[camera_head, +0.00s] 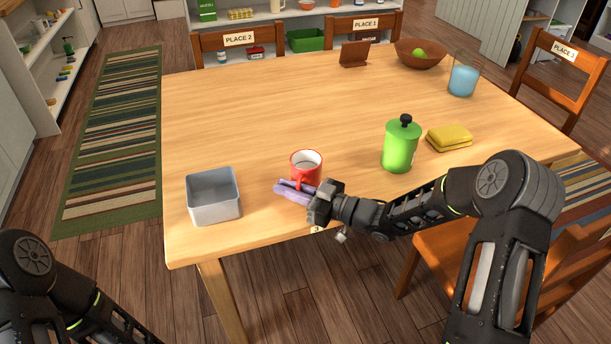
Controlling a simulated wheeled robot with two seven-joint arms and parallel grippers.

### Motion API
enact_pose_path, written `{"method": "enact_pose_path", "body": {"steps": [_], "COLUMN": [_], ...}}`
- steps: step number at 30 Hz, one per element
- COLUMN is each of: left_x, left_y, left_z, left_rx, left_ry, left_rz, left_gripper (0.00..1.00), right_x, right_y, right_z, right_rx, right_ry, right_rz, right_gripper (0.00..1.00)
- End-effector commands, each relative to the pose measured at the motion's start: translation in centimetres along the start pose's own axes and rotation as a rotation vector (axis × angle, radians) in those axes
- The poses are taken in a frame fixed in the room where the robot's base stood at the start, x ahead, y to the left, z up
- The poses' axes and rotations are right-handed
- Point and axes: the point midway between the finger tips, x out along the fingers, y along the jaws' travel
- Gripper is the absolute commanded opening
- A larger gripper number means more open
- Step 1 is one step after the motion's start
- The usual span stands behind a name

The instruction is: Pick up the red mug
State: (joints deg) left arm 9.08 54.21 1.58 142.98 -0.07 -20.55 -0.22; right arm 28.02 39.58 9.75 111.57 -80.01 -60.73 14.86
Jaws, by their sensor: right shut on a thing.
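The red mug (306,161) stands upright near the front edge of the wooden table, its pale inside facing up and its handle turned toward me. My right gripper (291,188) reaches in from the right at the mug's front. Its purple fingers are shut on the mug's handle, which shows between them. The mug appears to be at table height; I cannot tell if its base touches the top. Part of my left arm shows at the lower left, but its gripper is out of view.
On the table (262,107) are a grey square container (214,207), a green lidded jar (399,148), a yellow sponge (449,138), a glass (463,78) and a wooden bowl (420,60) with a green fruit. The table's middle is clear. Chairs stand around it.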

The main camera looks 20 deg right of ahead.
Motion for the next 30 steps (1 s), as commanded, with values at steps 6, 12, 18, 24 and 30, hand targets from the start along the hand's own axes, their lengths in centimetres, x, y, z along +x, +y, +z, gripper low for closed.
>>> {"method": "enact_pose_path", "body": {"steps": [6, 12, 18, 24, 30], "left_x": [0.0, 0.0, -0.1, -0.2, -0.4], "left_y": [0.0, 0.0, 0.0, 0.1, 0.1], "left_z": [0.0, 0.0, 0.0, 0.0, 0.0], "left_rx": [0.0, 0.0, 0.0, 0.0, 0.0], "left_ry": [0.0, 0.0, 0.0, 0.0, 0.0], "left_rz": [0.0, 0.0, 0.0, 0.0, 0.0], "left_gripper": [1.0, 1.0, 1.0, 1.0, 1.0], "right_x": [0.0, 0.0, 0.0, 0.0, 0.1], "right_y": [0.0, 0.0, 0.0, 0.0, 0.0], "right_z": [-0.1, -0.4, -1.2, -2.6, -4.5], "right_rx": [-0.002, -0.003, -0.004, -0.004, -0.005], "right_ry": [0.002, 0.002, 0.003, 0.003, 0.003], "right_rz": [0.0, 0.0, 0.0, -0.001, -0.001], "right_gripper": [0.0, 0.0, 0.0, 0.0, 0.0]}}
